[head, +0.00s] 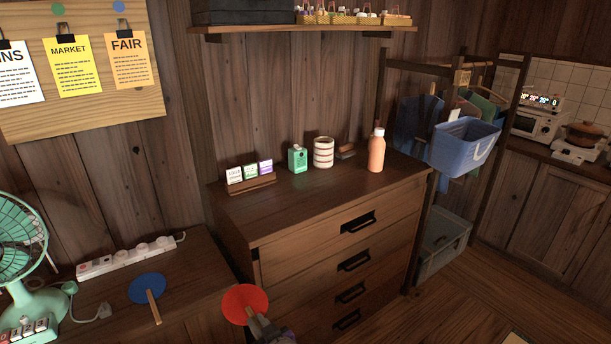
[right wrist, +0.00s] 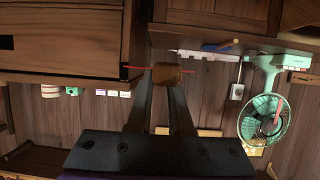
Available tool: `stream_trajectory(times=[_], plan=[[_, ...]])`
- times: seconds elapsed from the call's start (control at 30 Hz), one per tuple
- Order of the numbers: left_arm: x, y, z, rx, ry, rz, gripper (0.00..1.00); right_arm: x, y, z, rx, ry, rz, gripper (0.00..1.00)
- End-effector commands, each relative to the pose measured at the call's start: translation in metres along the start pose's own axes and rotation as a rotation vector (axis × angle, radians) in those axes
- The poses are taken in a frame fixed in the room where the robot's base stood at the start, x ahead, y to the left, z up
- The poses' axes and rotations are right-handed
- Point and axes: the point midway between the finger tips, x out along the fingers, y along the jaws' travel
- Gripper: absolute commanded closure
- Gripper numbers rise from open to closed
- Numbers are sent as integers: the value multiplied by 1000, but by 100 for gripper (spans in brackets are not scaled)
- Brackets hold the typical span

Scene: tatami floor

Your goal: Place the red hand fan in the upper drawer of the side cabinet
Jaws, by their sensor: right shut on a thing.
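The red hand fan (head: 244,303) is a round red paddle at the bottom middle of the head view. My right gripper (head: 258,324) is shut on it, in front of the cabinet's left side. In the right wrist view, which is upside down, the fan shows nearly edge-on as a thin red line, with the brown end (right wrist: 167,75) between the fingers. The side cabinet (head: 240,233) is dark wood with several drawers and black handles. Its upper drawer (head: 330,230) looks shut. My left gripper is not in view.
A blue fan (head: 147,288), a power strip (head: 130,257) and a green electric fan (head: 20,255) are on the low table at left. On the cabinet top stand small cards (head: 250,175), a green box (head: 298,158), a striped cup (head: 323,152) and a bottle (head: 376,150).

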Motion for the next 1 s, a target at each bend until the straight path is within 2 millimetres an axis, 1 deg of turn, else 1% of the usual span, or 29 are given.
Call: stream_trajectory(times=[0.03,0.17,0.2,0.27,0.3,0.37,0.4,0.5,0.6,0.7,0.8,1.0], plan=[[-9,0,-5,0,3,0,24,-4,14,-3,8,-1,25,100],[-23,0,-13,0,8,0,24,-16,52,1,37,-6,96,100],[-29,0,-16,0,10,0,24,-22,67,3,48,-8,124,100],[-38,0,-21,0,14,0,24,-31,91,6,68,-10,169,100],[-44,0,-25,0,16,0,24,-40,109,7,81,-11,204,100],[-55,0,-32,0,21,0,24,-54,137,10,105,-12,260,100],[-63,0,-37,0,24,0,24,-64,156,11,121,-11,298,100],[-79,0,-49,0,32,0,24,-91,197,14,158,-7,385,100],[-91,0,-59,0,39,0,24,-113,227,16,187,-2,453,100],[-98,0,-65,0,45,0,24,-129,245,18,207,3,498,100],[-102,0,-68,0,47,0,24,-137,254,19,217,6,521,100],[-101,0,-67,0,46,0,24,-140,257,22,222,6,528,100]])
